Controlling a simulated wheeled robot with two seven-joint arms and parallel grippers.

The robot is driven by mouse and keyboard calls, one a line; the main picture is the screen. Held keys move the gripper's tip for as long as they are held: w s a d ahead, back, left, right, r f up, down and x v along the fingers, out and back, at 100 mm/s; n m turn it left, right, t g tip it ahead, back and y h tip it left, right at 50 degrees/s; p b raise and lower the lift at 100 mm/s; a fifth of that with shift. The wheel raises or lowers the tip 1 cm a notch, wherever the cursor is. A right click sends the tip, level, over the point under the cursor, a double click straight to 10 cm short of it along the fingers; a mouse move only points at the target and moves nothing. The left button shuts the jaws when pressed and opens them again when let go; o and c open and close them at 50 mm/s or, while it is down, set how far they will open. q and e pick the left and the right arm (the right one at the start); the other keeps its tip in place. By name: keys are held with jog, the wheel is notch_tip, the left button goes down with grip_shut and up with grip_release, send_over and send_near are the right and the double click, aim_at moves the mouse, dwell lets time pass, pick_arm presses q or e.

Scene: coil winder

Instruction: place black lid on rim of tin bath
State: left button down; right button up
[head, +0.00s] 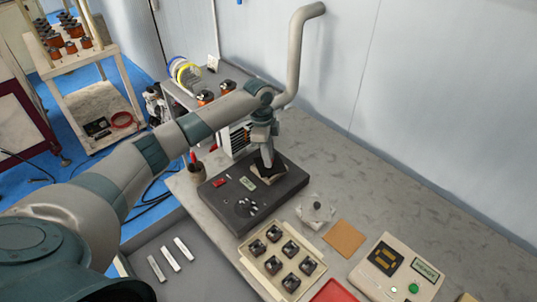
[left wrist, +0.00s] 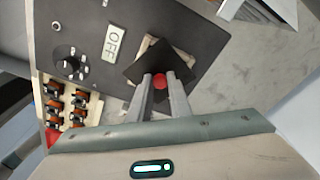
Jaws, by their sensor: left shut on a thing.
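My left gripper (head: 264,160) reaches down over the dark station on the bench. In the left wrist view its fingers (left wrist: 161,88) are shut on the red knob (left wrist: 160,80) of the black lid (left wrist: 176,62). The lid is over the tin bath, whose pale square rim (left wrist: 149,43) shows past the lid's edges. The lid looks turned relative to the rim. I cannot tell whether the lid touches it. In the head view the bath (head: 271,179) is partly hidden under the gripper. My right gripper is out of view.
The dark station (head: 225,205) has a dial and a display reading OFF (left wrist: 115,42). A cream tray (head: 270,282) with several coils stands in front, beside a brown mat (head: 344,238) and a beige tester (head: 385,270).

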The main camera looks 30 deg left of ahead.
pick_arm(q)
jog(key=shift+f, duration=0.3)
jog(key=shift+f, duration=0.1)
jog(key=c, duration=1.6)
grip_release()
jog(key=shift+c, duration=0.2)
jog(key=shift+r, duration=0.4)
notch_tip(320, 180, up, 11)
jog(key=a+b, duration=0.1)
jog(key=b, duration=0.2)
jog(key=shift+s+a+r, duration=0.2)
